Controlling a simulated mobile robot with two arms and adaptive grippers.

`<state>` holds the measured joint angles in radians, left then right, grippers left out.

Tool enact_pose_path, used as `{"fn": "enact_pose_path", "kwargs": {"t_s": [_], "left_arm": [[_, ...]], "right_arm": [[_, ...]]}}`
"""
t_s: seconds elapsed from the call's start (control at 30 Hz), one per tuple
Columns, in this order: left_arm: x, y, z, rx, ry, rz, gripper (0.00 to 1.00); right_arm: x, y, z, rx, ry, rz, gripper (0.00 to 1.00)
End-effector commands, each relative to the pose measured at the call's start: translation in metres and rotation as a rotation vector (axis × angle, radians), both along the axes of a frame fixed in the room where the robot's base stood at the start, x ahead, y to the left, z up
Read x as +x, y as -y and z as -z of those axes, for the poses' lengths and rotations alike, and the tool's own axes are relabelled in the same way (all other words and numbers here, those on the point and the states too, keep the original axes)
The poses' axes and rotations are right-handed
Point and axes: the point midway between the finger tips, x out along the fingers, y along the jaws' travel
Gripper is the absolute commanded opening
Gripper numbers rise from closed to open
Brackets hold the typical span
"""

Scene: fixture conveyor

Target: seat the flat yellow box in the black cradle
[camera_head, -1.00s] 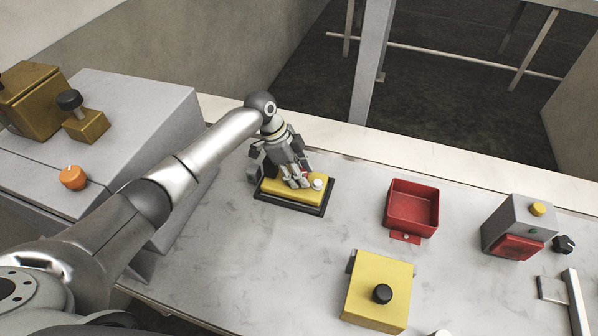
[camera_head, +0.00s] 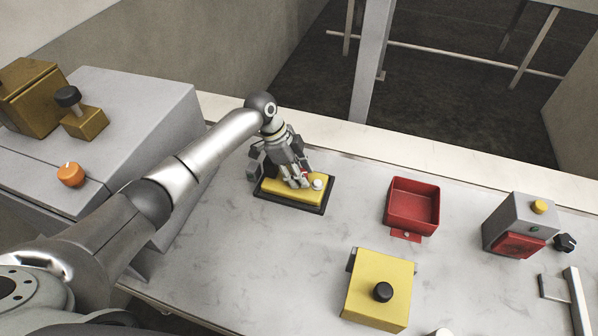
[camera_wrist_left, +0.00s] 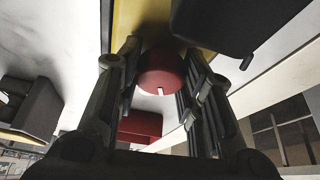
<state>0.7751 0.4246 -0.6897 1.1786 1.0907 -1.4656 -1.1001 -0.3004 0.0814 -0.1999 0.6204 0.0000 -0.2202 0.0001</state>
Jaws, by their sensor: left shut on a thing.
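The flat yellow box (camera_head: 288,193) lies within the outline of the black cradle (camera_head: 318,210) on the grey table. I cannot tell whether it is fully down. A red knob (camera_wrist_left: 160,72) and a white knob (camera_head: 317,184) are by the gripper, above the yellow surface. My left gripper (camera_head: 300,180) comes down over the box from behind. In the left wrist view its fingers stand on both sides of the red knob and are shut on it. The fingers hide part of the box. My right gripper is not in view.
A red open bin (camera_head: 412,205) stands to the right of the cradle. A yellow box with a black knob (camera_head: 377,290) is in front, and a grey unit with a yellow button (camera_head: 520,222) at the right. A grey sloped console (camera_head: 130,105) is at the left. The table in front of the cradle is clear.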

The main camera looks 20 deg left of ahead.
Motion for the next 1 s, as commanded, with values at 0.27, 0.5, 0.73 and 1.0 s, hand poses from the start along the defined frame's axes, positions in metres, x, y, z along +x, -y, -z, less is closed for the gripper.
{"fn": "enact_pose_path", "kwargs": {"t_s": [0.27,0.5,0.73,1.0], "left_arm": [[0.0004,0.0003,0.003,-0.001,0.001,0.001,0.01],[0.0004,0.0003,0.0057,-0.001,0.001,0.001,0.01],[0.0004,0.0003,0.0061,-0.001,0.001,0.001,0.01],[0.0003,0.0003,0.0063,-0.001,0.001,0.001,0.57]], "right_arm": [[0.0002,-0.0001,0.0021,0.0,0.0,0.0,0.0],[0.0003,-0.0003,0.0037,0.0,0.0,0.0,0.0],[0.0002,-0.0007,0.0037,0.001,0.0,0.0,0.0],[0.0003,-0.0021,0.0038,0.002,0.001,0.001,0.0]]}}
